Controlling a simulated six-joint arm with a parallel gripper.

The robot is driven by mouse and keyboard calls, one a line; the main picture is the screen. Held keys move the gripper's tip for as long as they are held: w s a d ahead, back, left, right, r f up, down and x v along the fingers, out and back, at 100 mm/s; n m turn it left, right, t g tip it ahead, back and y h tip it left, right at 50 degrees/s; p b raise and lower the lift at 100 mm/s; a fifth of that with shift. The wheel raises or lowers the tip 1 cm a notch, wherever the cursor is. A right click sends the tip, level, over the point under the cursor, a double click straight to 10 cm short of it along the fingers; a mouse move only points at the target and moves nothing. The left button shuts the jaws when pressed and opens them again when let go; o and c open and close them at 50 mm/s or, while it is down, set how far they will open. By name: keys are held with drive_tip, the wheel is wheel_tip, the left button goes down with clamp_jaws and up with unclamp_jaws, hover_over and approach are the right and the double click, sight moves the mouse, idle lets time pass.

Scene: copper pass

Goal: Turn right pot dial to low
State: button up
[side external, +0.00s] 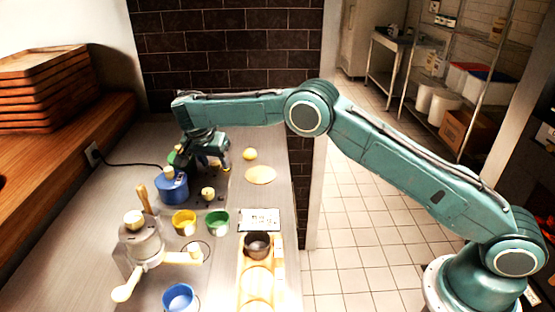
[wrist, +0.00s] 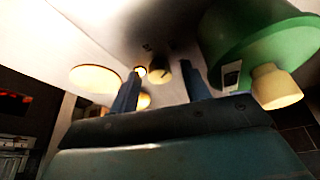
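The green pot (wrist: 250,30), with a cream lid knob (wrist: 275,87), fills the upper right of the wrist view. In the side view the green pot (side external: 175,160) is partly hidden behind my gripper (side external: 216,158). The blue pot (side external: 172,190) stands nearer the camera, with a cream dial (side external: 208,194) to its right. My gripper (wrist: 162,72) is open, its two blue fingers apart. A small cream dial (wrist: 160,70) appears between the fingertips; I cannot tell whether they touch it. The dial's setting is not readable.
A yellow ball (side external: 250,154) and a cream disc (side external: 261,175) lie right of the gripper. Yellow (side external: 184,223) and green (side external: 217,223) bowls and a cream-handled device (side external: 142,243) are nearer. Stacked wooden trays (side external: 45,85) stand at left. A brick wall (side external: 235,65) closes the back.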

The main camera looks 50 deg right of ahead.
drive_tip(key=shift+n, duration=0.6)
drive_tip(key=shift+s+d+n+t+y, duration=0.1)
drive_tip(key=shift+n+t+y, duration=0.4)
drive_tip(key=shift+n, duration=0.7)
drive_tip(key=n+y, duration=0.1)
drive_tip(key=n, duration=0.2)
drive_tip(key=shift+d+n+t, duration=0.1)
drive_tip(key=shift+n+t, duration=0.2)
drive_tip(key=shift+t, duration=0.1)
drive_tip(key=n+y, duration=0.1)
drive_tip(key=n, duration=0.3)
drive_tip(key=shift+d+y, duration=0.1)
drive_tip(key=shift+y, duration=0.3)
drive_tip(key=shift+s+r+n, duration=0.1)
drive_tip(key=shift+r+n, duration=0.1)
drive_tip(key=shift+n, duration=0.3)
drive_tip(key=s+v, duration=0.1)
drive_tip(key=v, duration=1.3)
drive_tip(key=s+d+r, duration=0.2)
drive_tip(key=s+r, duration=0.2)
drive_tip(key=s, duration=0.2)
drive_tip(key=s+d+r, duration=0.3)
drive_tip(key=s+r, duration=0.1)
drive_tip(key=s, duration=0.3)
drive_tip(key=shift+s+r+t, duration=0.15)
drive_tip(key=shift+s+t, duration=0.15)
